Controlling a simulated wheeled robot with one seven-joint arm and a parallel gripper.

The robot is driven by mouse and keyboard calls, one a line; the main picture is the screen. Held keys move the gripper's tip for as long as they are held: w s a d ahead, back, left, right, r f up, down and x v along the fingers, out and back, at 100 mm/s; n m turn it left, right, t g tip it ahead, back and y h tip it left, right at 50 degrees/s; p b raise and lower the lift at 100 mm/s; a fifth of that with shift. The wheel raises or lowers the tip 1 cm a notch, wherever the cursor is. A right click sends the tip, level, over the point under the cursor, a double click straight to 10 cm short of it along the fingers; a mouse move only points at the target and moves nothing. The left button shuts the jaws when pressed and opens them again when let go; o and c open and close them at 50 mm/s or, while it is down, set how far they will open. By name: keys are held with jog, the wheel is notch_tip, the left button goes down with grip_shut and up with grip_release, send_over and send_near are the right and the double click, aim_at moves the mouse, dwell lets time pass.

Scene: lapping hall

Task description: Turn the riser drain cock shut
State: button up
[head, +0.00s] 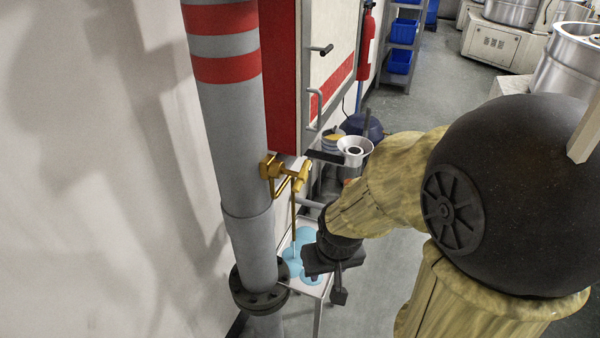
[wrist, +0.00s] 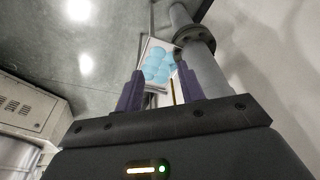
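The brass drain cock (head: 283,172) sticks out from the right side of the grey riser pipe (head: 228,130) in the head view. Its handle end points right. A thin brownish line (head: 293,225) hangs from it toward a white stand; I cannot tell if it is a stream or a rod. My gripper (head: 332,272) is below and right of the cock, apart from it. In the wrist view my gripper (wrist: 158,75) has two purple fingers spread with nothing held between them. The riser pipe (wrist: 190,30) shows there beyond the fingers; the cock cannot be made out.
A white stand with light-blue round patches (head: 303,240) is under the cock. A dark flange (head: 258,290) rings the lower pipe. A red cabinet (head: 282,80) with a white door stands behind. A funnel-like metal cup (head: 354,150) is beyond my wrist. Open floor (head: 370,275) lies right of the stand.

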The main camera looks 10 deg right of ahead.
jog(key=w+a+m+t+h+p, duration=0.1)
jog(key=w+a+m+t+p, duration=0.35)
jog(key=w+a, duration=0.65)
jog(key=s+r+m+t+h+p, duration=0.1)
jog(key=s+r+t+h+p, duration=0.2)
jog(key=r+t+h, duration=0.3)
notch_tip(320, 180, up, 3)
jog(key=s+h, duration=0.1)
jog(key=h, duration=0.3)
jog(key=shift+a+t+h+p, duration=0.3)
jog(key=shift+t+p, duration=0.05)
jog(key=shift+p, duration=0.05)
jog(key=shift+w, duration=0.1)
